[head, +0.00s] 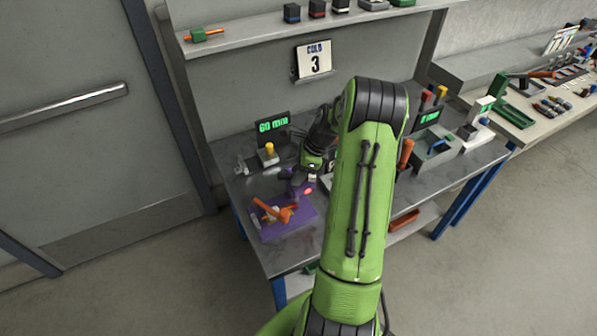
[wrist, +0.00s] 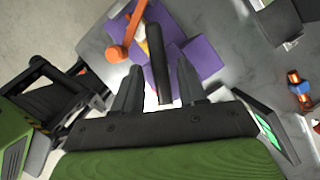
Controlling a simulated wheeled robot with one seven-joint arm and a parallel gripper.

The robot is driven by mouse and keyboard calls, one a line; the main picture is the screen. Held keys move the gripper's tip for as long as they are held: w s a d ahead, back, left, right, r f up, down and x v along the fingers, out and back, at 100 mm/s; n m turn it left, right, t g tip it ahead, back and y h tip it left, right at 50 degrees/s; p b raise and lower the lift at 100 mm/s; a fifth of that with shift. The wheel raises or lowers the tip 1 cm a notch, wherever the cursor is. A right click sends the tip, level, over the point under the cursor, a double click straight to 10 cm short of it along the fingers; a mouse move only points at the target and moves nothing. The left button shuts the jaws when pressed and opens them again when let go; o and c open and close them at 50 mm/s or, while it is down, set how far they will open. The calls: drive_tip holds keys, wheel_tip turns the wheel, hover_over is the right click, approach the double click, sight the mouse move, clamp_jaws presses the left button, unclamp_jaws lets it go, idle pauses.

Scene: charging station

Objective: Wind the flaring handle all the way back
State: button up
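The purple flaring fixture (head: 290,226) sits on the bench's front left part. An orange handle (head: 272,210) stands out from it. In the wrist view, the purple fixture (wrist: 203,58) carries an orange lever with a round end (wrist: 117,53), and a dark rod (wrist: 159,65) runs from it toward my palm. I cannot tell for sure which of these is the flaring handle. My gripper (wrist: 160,66) has its fingers apart, one on each side of the dark rod, with gaps showing. In the head view, my forearm hides part of the bench and my fingers are hard to make out.
A "60 mm" display (head: 272,123) and a yellow-topped post (head: 268,152) stand behind the fixture. A grey tray (head: 433,147) and tool handles are right of my arm. A shelf (head: 300,32) with small blocks runs above. Bare bench lies in front right of the fixture.

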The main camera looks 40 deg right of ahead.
clamp_jaws()
drive_tip(key=shift+n+p, duration=0.3)
drive_tip(key=shift+p, duration=0.05)
drive_tip(key=n+g+y+p, duration=0.1)
drive_tip(key=n+p, duration=0.1)
drive_tip(key=shift+w+r+n, duration=0.1)
drive_tip(key=shift+r+n, duration=0.05)
drive_tip(key=shift+n, duration=0.25)
drive_tip(key=n+g+p, duration=0.1)
drive_tip(key=n, duration=0.2)
drive_tip(key=shift+w+d+n, duration=0.1)
drive_tip(key=shift+n, duration=0.2)
drive_tip(key=n+g, duration=0.1)
drive_tip(key=n, duration=0.2)
drive_tip(key=n+g, duration=0.1)
drive_tip(key=n, duration=0.2)
drive_tip(key=shift+w+g, duration=0.2)
drive_tip(key=shift+g, duration=0.2)
drive_tip(key=n, duration=0.3)
drive_tip(key=n+g+h+b, duration=0.1)
drive_tip(key=n, duration=0.1)
drive_tip(key=shift+w+n+g, duration=0.1)
drive_tip(key=shift+n+g, duration=0.2)
drive_tip(key=shift+n, duration=0.1)
